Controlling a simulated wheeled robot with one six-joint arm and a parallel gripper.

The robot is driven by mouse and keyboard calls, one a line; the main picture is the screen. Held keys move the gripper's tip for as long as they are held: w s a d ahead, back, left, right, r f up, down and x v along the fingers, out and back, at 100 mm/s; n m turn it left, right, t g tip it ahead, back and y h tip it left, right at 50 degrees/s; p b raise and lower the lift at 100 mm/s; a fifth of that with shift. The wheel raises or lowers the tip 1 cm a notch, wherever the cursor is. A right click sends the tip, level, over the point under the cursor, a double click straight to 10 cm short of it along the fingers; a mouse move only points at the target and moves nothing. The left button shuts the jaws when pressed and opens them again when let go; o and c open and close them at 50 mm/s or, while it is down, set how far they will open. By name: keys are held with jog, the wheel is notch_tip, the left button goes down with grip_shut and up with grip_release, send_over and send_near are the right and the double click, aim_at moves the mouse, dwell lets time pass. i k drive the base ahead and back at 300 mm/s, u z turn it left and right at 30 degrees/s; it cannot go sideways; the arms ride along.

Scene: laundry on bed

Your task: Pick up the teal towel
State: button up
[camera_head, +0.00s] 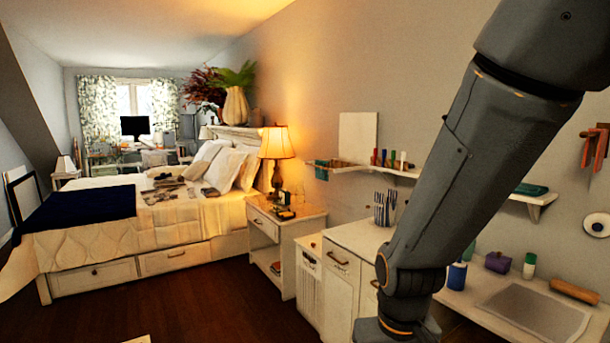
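A flat teal item (530,189), possibly a folded towel, lies on the right part of the wall shelf, partly behind my arm. A smaller teal item (321,170) is at the left end of the shelf; I cannot tell if either is the teal towel. Several grey and brown cloth-like things (168,188) lie on the bed (115,243), too small to make out. My arm crosses the right side of the view, and my gripper is not in view.
A white nightstand (262,236) with a lit lamp (277,146) stands beside the bed. The dark wood floor (200,305) in front of the bed is mostly clear.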

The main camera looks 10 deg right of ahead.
aim_at(322, 174)
jog(key=u, duration=0.55)
jog(key=i, duration=5.45)
jog(key=z, duration=2.95)
